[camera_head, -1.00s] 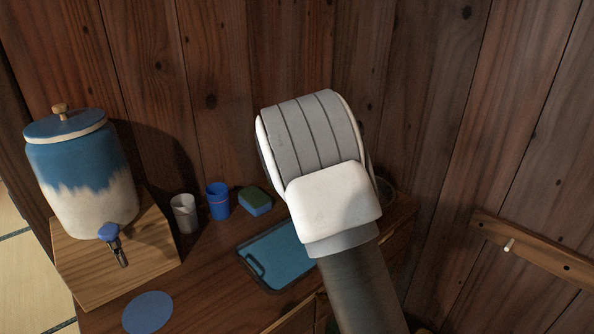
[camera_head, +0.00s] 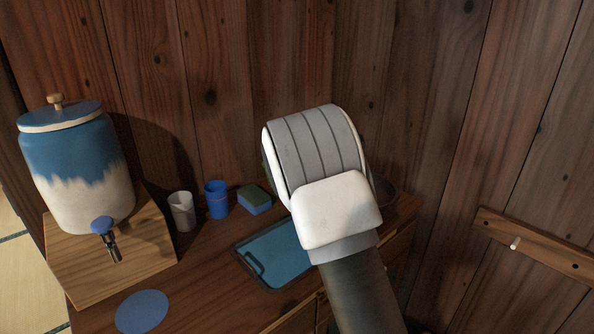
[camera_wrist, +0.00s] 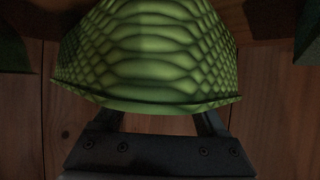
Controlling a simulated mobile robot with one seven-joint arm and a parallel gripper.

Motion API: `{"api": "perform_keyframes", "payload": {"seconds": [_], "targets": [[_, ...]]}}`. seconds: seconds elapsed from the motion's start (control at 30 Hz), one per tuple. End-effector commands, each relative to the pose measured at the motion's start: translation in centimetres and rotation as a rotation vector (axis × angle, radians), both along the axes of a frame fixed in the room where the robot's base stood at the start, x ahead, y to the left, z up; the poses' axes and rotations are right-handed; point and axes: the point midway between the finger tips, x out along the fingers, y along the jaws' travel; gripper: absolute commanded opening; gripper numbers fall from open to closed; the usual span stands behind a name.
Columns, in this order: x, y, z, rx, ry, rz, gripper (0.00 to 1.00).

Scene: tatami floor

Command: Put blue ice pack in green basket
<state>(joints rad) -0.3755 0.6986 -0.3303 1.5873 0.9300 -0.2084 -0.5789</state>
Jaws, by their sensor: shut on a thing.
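In the wrist view a rounded green object (camera_wrist: 150,60) with a scale-like pattern sits at my gripper (camera_wrist: 160,122). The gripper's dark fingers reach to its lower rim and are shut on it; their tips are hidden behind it. In the head view my arm's white and grey wrist hides the gripper and what it holds. I cannot make out a blue ice pack or a green basket for certain in either view.
A wooden counter holds a blue-and-cream dispenser (camera_head: 75,165) on a wooden stand, a white cup (camera_head: 181,212), a blue cup (camera_head: 216,200), a green-and-blue sponge (camera_head: 254,199), a blue tray (camera_head: 275,252) and a blue disc (camera_head: 142,311). A dark bowl (camera_head: 384,189) is partly hidden behind my arm. Wooden walls stand close behind.

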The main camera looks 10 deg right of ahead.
Motion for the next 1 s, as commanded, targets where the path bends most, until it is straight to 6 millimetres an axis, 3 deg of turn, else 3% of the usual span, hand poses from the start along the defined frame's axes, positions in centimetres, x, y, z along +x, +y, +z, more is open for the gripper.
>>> {"api": "perform_keyframes", "payload": {"seconds": [0.3,0.33,0.43,0.7,0.87,1.0], "targets": [[0.0,0.0,-0.7,0.000,0.000,0.000,0.08],[0.0,0.0,-0.8,0.000,0.002,0.000,0.80],[0.0,0.0,-0.8,0.000,0.003,0.001,0.98],[-0.1,0.2,-0.7,0.001,0.005,0.004,1.00],[-0.1,0.2,0.9,0.001,0.003,0.003,1.00],[-2.3,0.6,2.0,0.001,0.002,0.003,1.00]]}}
